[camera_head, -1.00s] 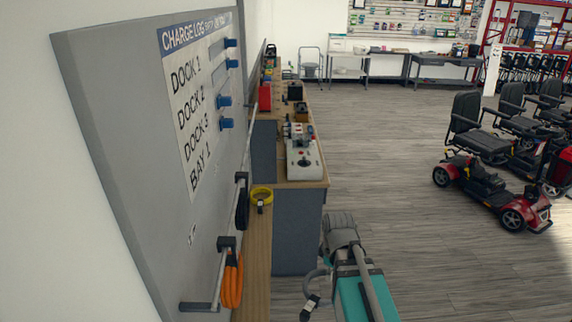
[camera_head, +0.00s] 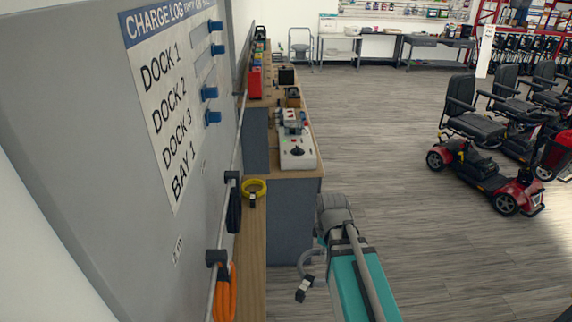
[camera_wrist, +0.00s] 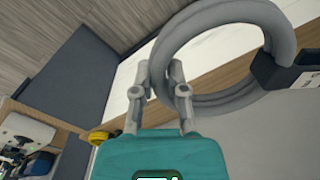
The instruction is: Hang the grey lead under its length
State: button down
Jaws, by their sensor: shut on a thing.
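My gripper (camera_wrist: 160,72) is shut on the grey lead (camera_wrist: 218,14), a thick coil, in the wrist view. The coil's black fastening (camera_wrist: 280,70) with a white label lies to the right. In the head view the grey lead (camera_head: 309,257) hangs left of my teal arm, with its black-and-white tag below; my fingers are hidden there. The lead is apart from the grey wall board (camera_head: 95,150). A rail with black hooks on the board holds an orange lead (camera_head: 226,295) and a black lead (camera_head: 234,207). Small length marks on the board (camera_head: 178,250) are barely readable.
A yellow coil (camera_head: 253,187) lies on the wooden ledge under the board. A bench (camera_head: 290,215) with chargers stands ahead, close to my arm. Scooters (camera_head: 485,175) stand at the right. The grey floor between is clear.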

jog(key=shift+w+a, duration=0.1)
jog(key=w+a+r+m+g+y+b, duration=0.1)
jog(key=w+a+r+m+g+y, duration=0.25)
jog(key=w+a+m+y, duration=0.6)
jog(key=w+d+r+m+t+y+b, duration=0.1)
jog(key=w+r+t+y, duration=0.3)
jog(key=w+r+y, duration=0.4)
jog(key=w+r, duration=0.5)
jog(key=shift+w+m, duration=0.2)
jog(key=shift+m, duration=0.15)
jog(key=shift+a+y, duration=0.2)
jog(key=shift+y, duration=0.05)
jog(key=a+f+b, duration=0.2)
jog(key=a, duration=1.1)
jog(key=shift+w+a, duration=0.25)
dwell(1.2)
